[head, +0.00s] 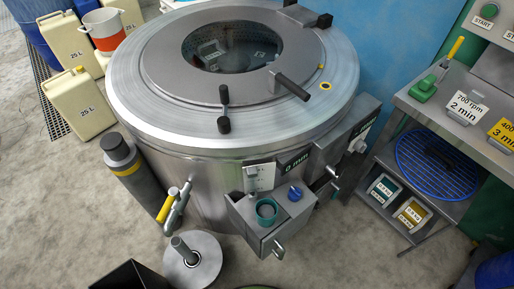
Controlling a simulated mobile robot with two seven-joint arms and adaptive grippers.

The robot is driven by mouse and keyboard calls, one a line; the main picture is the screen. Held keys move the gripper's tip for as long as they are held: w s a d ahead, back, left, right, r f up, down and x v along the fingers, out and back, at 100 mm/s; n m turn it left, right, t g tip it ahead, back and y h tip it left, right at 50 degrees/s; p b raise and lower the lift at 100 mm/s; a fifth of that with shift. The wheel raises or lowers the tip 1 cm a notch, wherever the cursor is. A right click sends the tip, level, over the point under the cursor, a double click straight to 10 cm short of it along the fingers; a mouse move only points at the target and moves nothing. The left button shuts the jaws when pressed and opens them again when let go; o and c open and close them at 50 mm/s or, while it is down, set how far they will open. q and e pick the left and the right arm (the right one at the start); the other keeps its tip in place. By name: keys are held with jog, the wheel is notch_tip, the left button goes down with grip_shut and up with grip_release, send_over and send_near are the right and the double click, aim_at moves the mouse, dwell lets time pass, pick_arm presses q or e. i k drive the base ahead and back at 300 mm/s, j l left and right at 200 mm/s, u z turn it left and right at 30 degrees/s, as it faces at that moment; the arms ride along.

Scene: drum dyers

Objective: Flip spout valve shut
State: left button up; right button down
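A metal spout with a yellow lever handle (166,208) sticks out at the lower left of the large steel drum (235,165). The lever slants down to the left beside the metal pipe of the spout (181,198). I cannot tell from this view whether the valve is open or shut. Neither of my grippers is in view, and nothing touches the lever.
A grey post with a yellow band (121,165) stands left of the spout. A round metal base with an upright stem (192,262) and a black box (130,276) stand in front. A dispenser box (268,225) juts from the drum. A steel shelf (455,110) stands right.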

aim_at(175, 194)
jog(key=u, duration=1.05)
